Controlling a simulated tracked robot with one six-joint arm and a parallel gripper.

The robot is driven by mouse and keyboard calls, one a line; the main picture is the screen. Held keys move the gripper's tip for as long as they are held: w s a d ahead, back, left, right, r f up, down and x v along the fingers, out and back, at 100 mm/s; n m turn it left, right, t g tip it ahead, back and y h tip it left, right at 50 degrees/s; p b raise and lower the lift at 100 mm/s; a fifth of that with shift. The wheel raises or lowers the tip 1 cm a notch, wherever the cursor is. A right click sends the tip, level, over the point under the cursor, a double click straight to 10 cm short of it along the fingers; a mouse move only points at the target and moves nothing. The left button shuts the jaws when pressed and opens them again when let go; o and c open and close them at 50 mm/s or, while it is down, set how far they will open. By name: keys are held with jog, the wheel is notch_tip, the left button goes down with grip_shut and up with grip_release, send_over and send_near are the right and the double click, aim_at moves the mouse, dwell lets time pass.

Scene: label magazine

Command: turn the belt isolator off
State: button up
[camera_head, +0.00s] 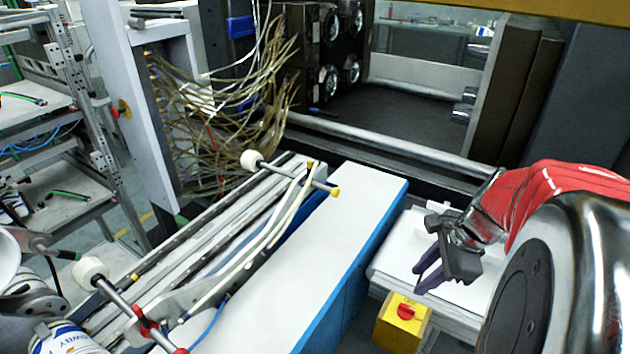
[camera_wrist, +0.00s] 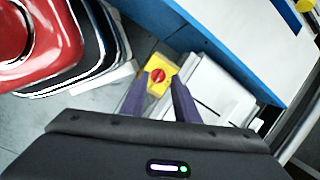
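The belt isolator (camera_head: 391,333) is a yellow box with a red rotary knob (camera_head: 406,312) on its face, at the bottom right of the head view. My gripper (camera_head: 420,279) has purple fingers and is above the isolator, apart from it. In the wrist view the yellow isolator (camera_wrist: 152,86) and its red knob (camera_wrist: 158,76) show in the gap between the fingertips of my gripper (camera_wrist: 161,80). The fingers are spread and nothing is between them. The knob's exact setting is too small to tell.
A white stack (camera_head: 408,258) lies behind the isolator. A white-topped, blue-sided bench (camera_head: 330,235) runs to its left. A conveyor rail with rollers (camera_head: 190,250) stands further left. An open cabinet with tangled wires (camera_head: 215,110) is at the back left. Grey floor (camera_wrist: 95,120) shows beside the isolator.

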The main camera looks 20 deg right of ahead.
aim_at(409, 308)
jog(key=s+d+f+m, duration=0.2)
jog(key=d+m, duration=0.3)
jog(key=shift+d+f+t+y, duration=0.25)
jog(key=shift+t+y, duration=0.05)
jog(key=shift+y, duration=0.1)
jog(key=shift+s, duration=0.1)
jog(key=x, duration=1.4)
jog(key=shift+r, duration=0.1)
grip_shut()
